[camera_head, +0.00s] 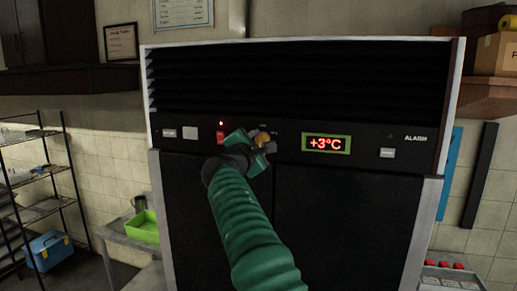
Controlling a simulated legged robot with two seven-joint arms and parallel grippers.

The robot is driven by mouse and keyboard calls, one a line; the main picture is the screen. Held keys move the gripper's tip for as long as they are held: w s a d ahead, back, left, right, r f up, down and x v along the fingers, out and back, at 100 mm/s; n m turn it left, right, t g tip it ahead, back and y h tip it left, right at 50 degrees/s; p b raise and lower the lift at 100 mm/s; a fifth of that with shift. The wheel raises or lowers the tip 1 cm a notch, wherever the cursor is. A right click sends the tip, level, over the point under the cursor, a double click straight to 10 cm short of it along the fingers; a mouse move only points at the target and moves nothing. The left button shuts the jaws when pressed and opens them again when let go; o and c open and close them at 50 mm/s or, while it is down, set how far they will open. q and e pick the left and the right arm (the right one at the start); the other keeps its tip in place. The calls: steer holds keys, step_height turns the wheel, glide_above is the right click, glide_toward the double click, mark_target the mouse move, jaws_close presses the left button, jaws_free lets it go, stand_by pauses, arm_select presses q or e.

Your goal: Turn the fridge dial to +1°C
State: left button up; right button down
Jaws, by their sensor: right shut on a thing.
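The fridge (330,215) stands straight ahead, with a black control strip below its dark vent slats. A lit display (326,144) on the strip reads +3°C in red. The dial (262,139) is left of the display and mostly hidden by my right gripper; a small orange-tan part shows between the fingers. My right gripper (259,142), on a green ribbed arm from below, is shut on the dial. My left gripper is not in view.
A red switch (220,136) with a small red light above it is just left of the gripper. An ALARM label and button (387,153) are at the right. A side table with a green tray (143,228) stands at left, near a wire shelf (35,185).

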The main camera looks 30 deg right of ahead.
steer(key=shift+f+m+b, duration=0.1)
steer(key=shift+m+b, duration=0.2)
steer(key=shift+m, duration=0.5)
steer(key=shift+w, duration=0.1)
steer(key=c, duration=1.3)
jaws_free()
steer(key=o, duration=0.3)
steer(key=shift+o, duration=0.5)
steer(key=shift+w+d, duration=0.15)
